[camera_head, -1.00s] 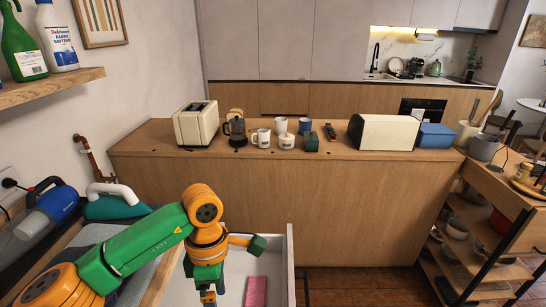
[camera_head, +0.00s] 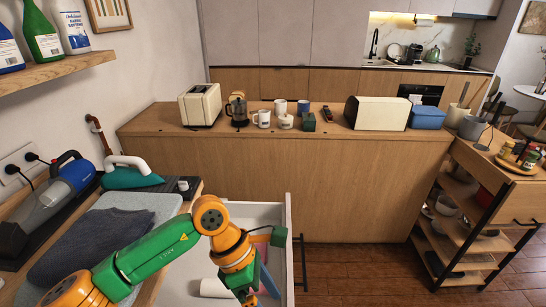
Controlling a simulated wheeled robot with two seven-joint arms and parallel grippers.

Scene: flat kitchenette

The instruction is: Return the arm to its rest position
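My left arm comes in from the lower left, green and orange, and bends down at an orange elbow. My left gripper (camera_head: 258,290) is at the bottom edge of the view, pointing down over the open white drawer (camera_head: 272,212). Its fingertips are partly cut off, so I cannot tell whether it is open or shut. My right gripper is not in view.
A grey cloth-covered board (camera_head: 150,203), a teal iron (camera_head: 130,178) and a handheld vacuum (camera_head: 55,200) are on the left surface. A wooden counter (camera_head: 300,145) with a toaster (camera_head: 200,105), mugs and a bread box (camera_head: 376,113) stands ahead. A shelf cart (camera_head: 490,190) is right; floor between is clear.

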